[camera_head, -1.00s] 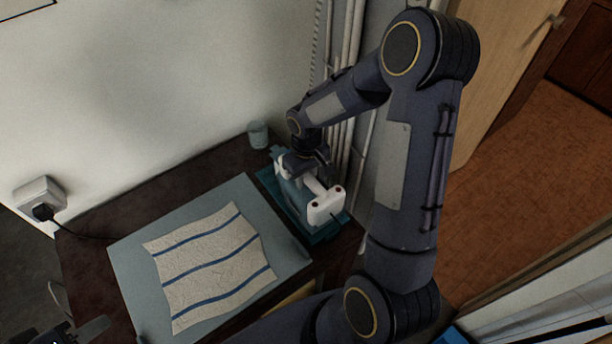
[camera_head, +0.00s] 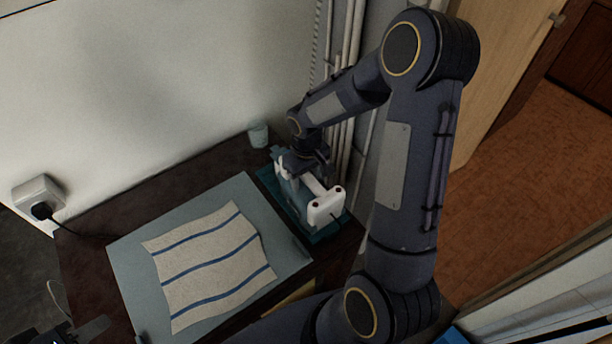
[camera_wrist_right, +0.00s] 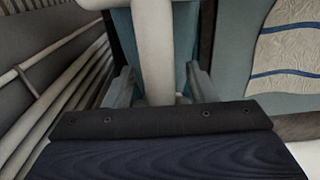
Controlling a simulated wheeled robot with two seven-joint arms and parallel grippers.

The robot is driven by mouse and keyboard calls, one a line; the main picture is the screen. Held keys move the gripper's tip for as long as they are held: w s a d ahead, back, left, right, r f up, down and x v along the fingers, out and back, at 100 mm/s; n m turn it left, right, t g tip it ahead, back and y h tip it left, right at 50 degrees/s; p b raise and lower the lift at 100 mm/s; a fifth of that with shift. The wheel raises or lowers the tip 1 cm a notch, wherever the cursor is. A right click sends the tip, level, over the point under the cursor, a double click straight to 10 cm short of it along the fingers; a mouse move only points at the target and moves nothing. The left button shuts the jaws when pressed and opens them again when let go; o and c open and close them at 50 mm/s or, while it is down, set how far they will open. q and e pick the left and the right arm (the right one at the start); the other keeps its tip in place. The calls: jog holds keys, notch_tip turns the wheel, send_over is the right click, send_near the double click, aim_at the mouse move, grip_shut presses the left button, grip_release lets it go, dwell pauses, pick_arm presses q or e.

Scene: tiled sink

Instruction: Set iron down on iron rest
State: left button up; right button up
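The iron (camera_head: 325,207), with a white handle and heel and a teal body, is at the right end of the table. It is on or just over the teal iron rest (camera_head: 331,233); my arm and the iron hide the contact. My right gripper (camera_head: 300,168) is at the iron's far end. In the right wrist view its fingers (camera_wrist_right: 162,88) stand on either side of the white handle (camera_wrist_right: 153,40), with teal showing in gaps beside it, so it looks open around the handle. My left gripper (camera_head: 70,332) is cut off at the bottom left, away from the iron.
A striped cloth (camera_head: 210,262) lies on a grey-blue board (camera_head: 130,255) left of the iron. A small pale cup (camera_head: 258,134) stands behind. A wall socket (camera_head: 38,196) holds a plug with a dark cord. White pipes (camera_head: 345,100) run close behind my right arm.

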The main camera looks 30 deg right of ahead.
jog(key=shift+f, duration=0.15)
notch_tip(320, 180, up, 8)
jog(key=shift+r, duration=0.1)
dwell(0.6)
jog(key=s+a+r+m+t+y, duration=0.1)
jog(key=s+a+r+t, duration=0.1)
jog(key=s+r, duration=0.3)
jog(key=s+a+r+m+t+y, duration=0.1)
jog(key=s+a+r, duration=0.4)
jog(key=s, duration=0.9)
jog(key=t+y, duration=0.1)
jog(key=t, duration=0.1)
jog(key=shift+a+r+m+t+y, duration=0.3)
jog(key=shift+m, duration=0.1)
jog(key=shift+o, duration=0.2)
